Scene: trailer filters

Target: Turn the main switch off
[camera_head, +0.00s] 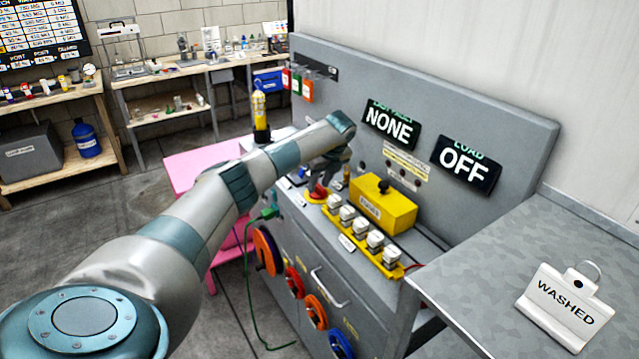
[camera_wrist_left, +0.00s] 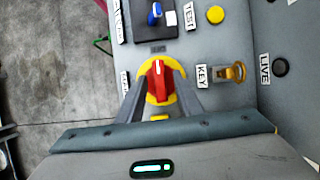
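The main switch, a red handle on a yellow disc, shows in the left wrist view (camera_wrist_left: 160,82) and small in the head view (camera_head: 318,193). A white mark on the handle points up in the wrist picture. My left gripper (camera_wrist_left: 160,88) is over the switch, with one finger on each side of the red handle. The fingers are spread apart; I cannot tell whether they touch the handle. In the head view my left gripper (camera_head: 326,176) is above the switch, partly hidden by its own wrist. My right gripper is not in view.
A brass key (camera_wrist_left: 232,72), a yellow button (camera_wrist_left: 215,14) and a blue toggle (camera_wrist_left: 155,14) lie near the switch. A yellow box (camera_head: 384,205) and a row of white-capped sockets (camera_head: 360,232) stand right of it. The load display (camera_head: 466,164) reads OFF; another display (camera_head: 390,128) reads NONE.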

